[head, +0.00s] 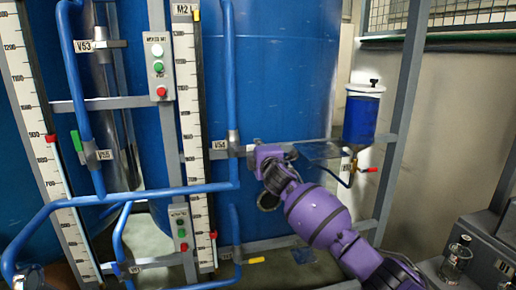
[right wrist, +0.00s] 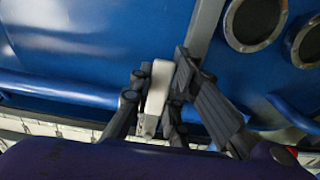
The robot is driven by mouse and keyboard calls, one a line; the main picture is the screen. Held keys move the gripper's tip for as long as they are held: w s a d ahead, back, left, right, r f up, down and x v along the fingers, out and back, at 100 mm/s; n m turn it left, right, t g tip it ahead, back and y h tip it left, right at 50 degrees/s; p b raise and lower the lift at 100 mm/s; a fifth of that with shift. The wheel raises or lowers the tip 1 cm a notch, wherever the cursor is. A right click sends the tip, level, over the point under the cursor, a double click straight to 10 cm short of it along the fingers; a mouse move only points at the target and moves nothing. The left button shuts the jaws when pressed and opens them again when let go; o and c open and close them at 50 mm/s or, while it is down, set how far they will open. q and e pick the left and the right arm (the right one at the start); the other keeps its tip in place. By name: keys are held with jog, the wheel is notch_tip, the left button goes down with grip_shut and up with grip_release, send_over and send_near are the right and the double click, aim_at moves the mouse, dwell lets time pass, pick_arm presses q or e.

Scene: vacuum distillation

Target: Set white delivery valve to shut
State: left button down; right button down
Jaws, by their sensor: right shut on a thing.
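The white delivery valve handle (right wrist: 156,92) shows as a pale lever in the right wrist view. My right gripper (right wrist: 160,84) is shut on it, with one dark finger on each side. In the head view my purple right arm reaches in from the lower right, and its end is at the valve labelled V54 (head: 219,145) on the blue pipe. The wrist hides most of the handle there, so its angle is hard to tell. My left gripper is not in view.
Blue pipes (head: 150,194) run in front of the large blue tanks (head: 275,75). A red-handled valve (head: 369,170) sits below the blue-filled vessel (head: 361,115) to the right. A yellow handle (head: 254,261) is lower down. A glass beaker (head: 456,260) stands at bottom right.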

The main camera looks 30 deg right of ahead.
jog(key=c, duration=1.6)
grip_release()
jog(key=shift+c, duration=0.2)
jog(key=v, duration=1.2)
